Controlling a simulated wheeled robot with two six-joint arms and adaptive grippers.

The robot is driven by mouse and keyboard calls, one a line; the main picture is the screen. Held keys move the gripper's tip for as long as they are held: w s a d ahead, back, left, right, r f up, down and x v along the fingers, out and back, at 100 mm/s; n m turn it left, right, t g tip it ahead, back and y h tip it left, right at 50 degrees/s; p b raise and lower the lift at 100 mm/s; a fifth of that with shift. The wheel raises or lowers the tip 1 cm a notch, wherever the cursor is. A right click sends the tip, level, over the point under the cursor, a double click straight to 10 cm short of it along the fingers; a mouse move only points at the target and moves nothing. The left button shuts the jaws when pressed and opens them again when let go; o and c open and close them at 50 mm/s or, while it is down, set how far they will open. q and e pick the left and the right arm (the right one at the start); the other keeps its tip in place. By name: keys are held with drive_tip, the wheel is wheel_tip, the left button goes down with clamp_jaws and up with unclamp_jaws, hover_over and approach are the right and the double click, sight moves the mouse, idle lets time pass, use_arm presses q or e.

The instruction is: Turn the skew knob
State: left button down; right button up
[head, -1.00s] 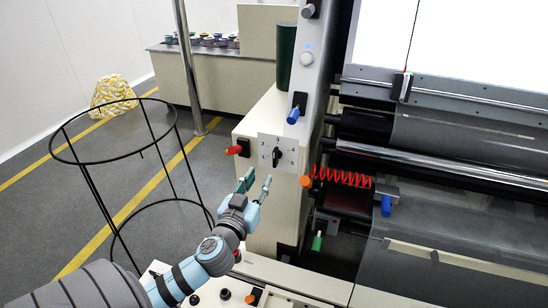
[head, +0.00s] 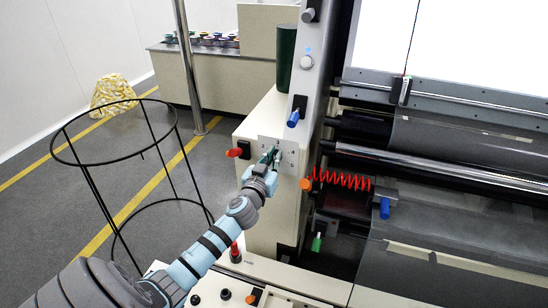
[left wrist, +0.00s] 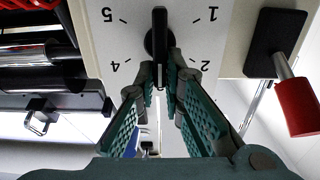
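The skew knob (left wrist: 158,32) is a black bar handle on a white dial plate (left wrist: 100,40), which appears upside down in the left wrist view. Numbers 1, 2, 4 and 5 show around it, and the bar stands upright in line with the dial's middle. The dial plate also shows in the head view (head: 291,147), with the knob mostly hidden by my gripper. My left gripper (left wrist: 158,78) is at the knob, its two green fingers on either side of the handle's lower end. The fingers look apart, with a gap between the pads; firm contact cannot be made out. My right gripper is not in view.
A red knob on a black block (head: 236,153) sits just left of the dial. An orange knob (head: 306,185) and a coiled red hose (head: 342,180) are to the right. A black wire stand (head: 110,103) stands on the floor at left.

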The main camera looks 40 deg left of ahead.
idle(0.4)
use_arm(q)
drive_tip(key=m, duration=0.4)
drive_tip(key=d+m, duration=0.1)
drive_tip(key=m, duration=0.2)
drive_tip(key=d+f+m, duration=0.1)
drive_tip(key=m, duration=0.3)
drive_tip(key=shift+w+f+m, duration=0.1)
drive_tip(key=shift+w+m, duration=0.2)
drive_tip(key=shift+w, duration=0.05)
idle(0.3)
drive_tip(key=c, duration=1.7)
unclamp_jaws()
